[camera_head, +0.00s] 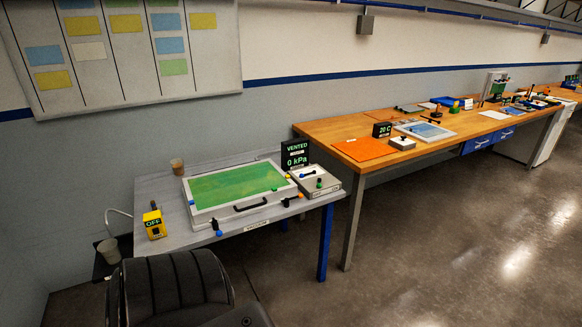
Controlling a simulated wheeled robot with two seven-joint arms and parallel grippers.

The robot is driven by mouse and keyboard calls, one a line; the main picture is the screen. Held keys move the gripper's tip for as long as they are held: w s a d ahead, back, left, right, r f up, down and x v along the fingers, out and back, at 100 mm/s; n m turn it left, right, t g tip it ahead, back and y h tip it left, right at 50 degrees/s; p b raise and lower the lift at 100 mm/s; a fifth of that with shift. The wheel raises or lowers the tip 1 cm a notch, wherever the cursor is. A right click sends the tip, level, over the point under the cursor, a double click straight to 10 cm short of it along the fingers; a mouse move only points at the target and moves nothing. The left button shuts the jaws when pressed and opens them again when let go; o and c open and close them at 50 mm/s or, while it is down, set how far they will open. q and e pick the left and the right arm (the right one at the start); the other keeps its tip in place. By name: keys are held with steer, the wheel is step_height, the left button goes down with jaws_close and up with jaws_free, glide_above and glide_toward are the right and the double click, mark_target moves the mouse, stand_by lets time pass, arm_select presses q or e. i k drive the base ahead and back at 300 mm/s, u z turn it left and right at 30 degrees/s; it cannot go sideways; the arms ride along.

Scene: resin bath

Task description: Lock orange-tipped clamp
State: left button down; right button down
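A white-framed box with a green top (235,185) and a black front handle (250,204) lies flat on the grey table. An orange-tipped clamp (293,200) with a dark lever is at its front right corner; whether it is locked is too small to tell. A blue-tipped clamp (216,227) is at the front left corner. Neither of my grippers is in view.
A display (295,155) reads VENTED, 0 kPa, behind a control box (315,182) with blue and green knobs. A wooden bench (365,150) stands at right. A black ribbed shape (175,290) fills the bottom left.

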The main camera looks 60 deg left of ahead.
mark_target(300, 195)
steer(key=u, duration=0.25)
steer(key=i, duration=1.95)
steer(key=u, duration=0.8)
steer(key=i, duration=1.15)
steer(key=u, duration=1.7)
steer(key=i, duration=0.85)
steer(key=u, duration=0.9)
